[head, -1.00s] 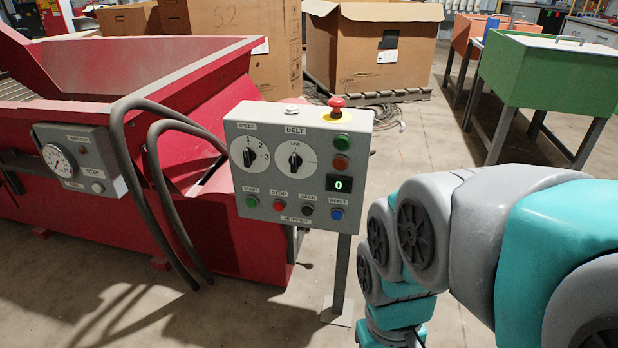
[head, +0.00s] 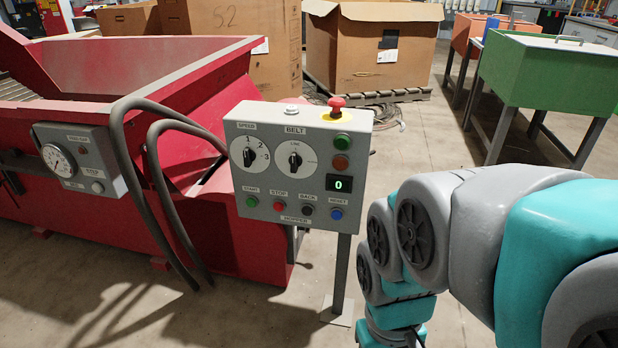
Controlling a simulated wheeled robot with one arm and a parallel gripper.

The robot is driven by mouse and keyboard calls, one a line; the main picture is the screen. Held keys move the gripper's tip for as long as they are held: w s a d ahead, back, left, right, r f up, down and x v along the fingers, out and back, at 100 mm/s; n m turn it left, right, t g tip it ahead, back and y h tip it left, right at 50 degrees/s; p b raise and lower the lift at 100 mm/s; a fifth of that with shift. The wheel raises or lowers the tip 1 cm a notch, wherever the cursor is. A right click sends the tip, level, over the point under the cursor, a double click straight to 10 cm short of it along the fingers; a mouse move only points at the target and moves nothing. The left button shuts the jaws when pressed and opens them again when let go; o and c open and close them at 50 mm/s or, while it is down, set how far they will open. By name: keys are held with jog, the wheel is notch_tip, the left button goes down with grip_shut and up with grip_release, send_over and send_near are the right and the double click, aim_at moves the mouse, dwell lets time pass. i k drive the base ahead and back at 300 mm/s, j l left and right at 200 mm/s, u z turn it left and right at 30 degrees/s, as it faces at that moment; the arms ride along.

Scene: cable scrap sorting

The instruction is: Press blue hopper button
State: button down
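The blue button (head: 336,214) is at the right end of the bottom row on the grey control box (head: 262,181). The label HOPPER sits below that row. A green (head: 251,202), a red (head: 279,206) and a dark button (head: 307,210) stand to its left. The box stands on a post. A display (head: 339,183) above the blue button reads 0. My grey and teal arm fills the lower right, apart from the box. My gripper is not in view.
A red hopper machine (head: 90,222) with thick hoses stands left of the box, with a small gauge panel (head: 80,160) on it. A red mushroom button (head: 337,102) tops the box. A green bin (head: 545,75) and an open cardboard box (head: 365,55) stand behind.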

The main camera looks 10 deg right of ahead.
aim_at(336, 215)
jog(key=k+l+u, duration=0.25)
jog(key=l, duration=0.3)
jog(key=k+l+u, duration=0.3)
jog(key=l, duration=0.25)
jog(key=k+l+u, duration=0.25)
jog(key=l, duration=0.25)
jog(key=k+l+u, duration=0.25)
jog(key=k+l, duration=0.05)
jog(key=l, duration=0.1)
